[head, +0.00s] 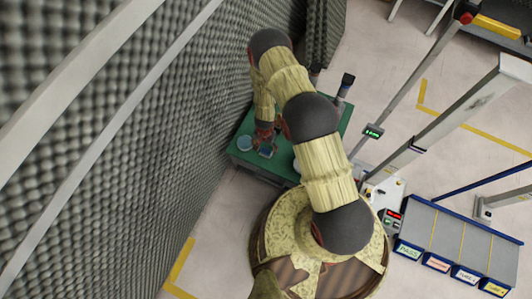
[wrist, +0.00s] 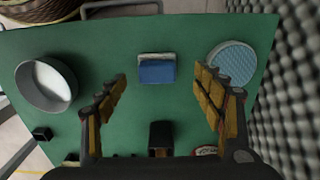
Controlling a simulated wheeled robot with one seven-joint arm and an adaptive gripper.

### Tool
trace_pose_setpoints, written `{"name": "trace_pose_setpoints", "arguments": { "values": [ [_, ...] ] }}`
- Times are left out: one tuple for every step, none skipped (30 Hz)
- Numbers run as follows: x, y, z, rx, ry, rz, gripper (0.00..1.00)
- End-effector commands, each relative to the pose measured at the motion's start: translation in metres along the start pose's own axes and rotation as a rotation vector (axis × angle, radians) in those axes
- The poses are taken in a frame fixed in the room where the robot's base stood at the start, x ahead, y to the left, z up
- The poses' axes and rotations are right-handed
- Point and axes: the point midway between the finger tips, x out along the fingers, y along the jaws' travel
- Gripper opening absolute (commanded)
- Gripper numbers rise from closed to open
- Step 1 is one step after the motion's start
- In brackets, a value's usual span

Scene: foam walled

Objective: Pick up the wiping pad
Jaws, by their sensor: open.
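The wiping pad appears to be the small blue block with a pale grey strip along one edge (wrist: 157,71). It lies flat on the green table (wrist: 105,60), and the head view also shows it as a small blue square (head: 265,152). My gripper (wrist: 161,84) is open and empty. Its two fingers stand wide apart, one on each side of the pad in the wrist view, with clear green surface between them and it. In the head view my gripper (head: 265,136) is over the table beside the pad.
A round light-blue textured disc (wrist: 232,62) lies right of the pad. A grey-rimmed round bowl (wrist: 20,84) with a white inside stands at left. A dark upright block (wrist: 161,135) stands between my fingers' bases. A grey foam wall (head: 160,130) runs close along the table.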

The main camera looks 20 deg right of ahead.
Motion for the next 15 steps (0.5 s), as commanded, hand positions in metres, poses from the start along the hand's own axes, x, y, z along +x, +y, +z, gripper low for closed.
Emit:
{"name": "trace_pose_setpoints", "arguments": {
  "values": [
    [0.004, 0.000, -0.001, 0.000, 0.000, -0.001, 0.68],
    [0.005, 0.000, -0.001, 0.000, 0.000, 0.000, 0.68],
    [0.008, 0.001, -0.001, 0.000, 0.000, 0.000, 0.68],
    [0.011, 0.001, -0.001, 0.000, 0.000, 0.000, 0.68],
    [0.015, 0.002, -0.001, 0.000, 0.000, -0.001, 0.68],
    [0.020, 0.002, -0.002, 0.000, 0.001, -0.001, 0.68],
    [0.025, 0.003, -0.002, 0.000, 0.000, -0.001, 0.68],
    [0.029, 0.004, -0.002, 0.001, 0.000, 0.000, 0.68],
    [0.035, 0.005, -0.003, 0.001, 0.000, -0.001, 0.68],
    [0.040, 0.005, -0.003, 0.000, 0.000, -0.001, 0.68],
    [0.044, 0.005, -0.002, 0.000, 0.000, 0.000, 0.68],
    [0.049, 0.005, -0.002, 0.000, -0.001, 0.000, 0.68],
    [0.051, 0.005, -0.002, 0.000, 0.000, -0.001, 0.68],
    [0.052, 0.005, -0.003, 0.000, 0.000, -0.001, 0.68],
    [0.053, 0.004, -0.003, 0.000, 0.000, -0.001, 0.68]
  ]
}}
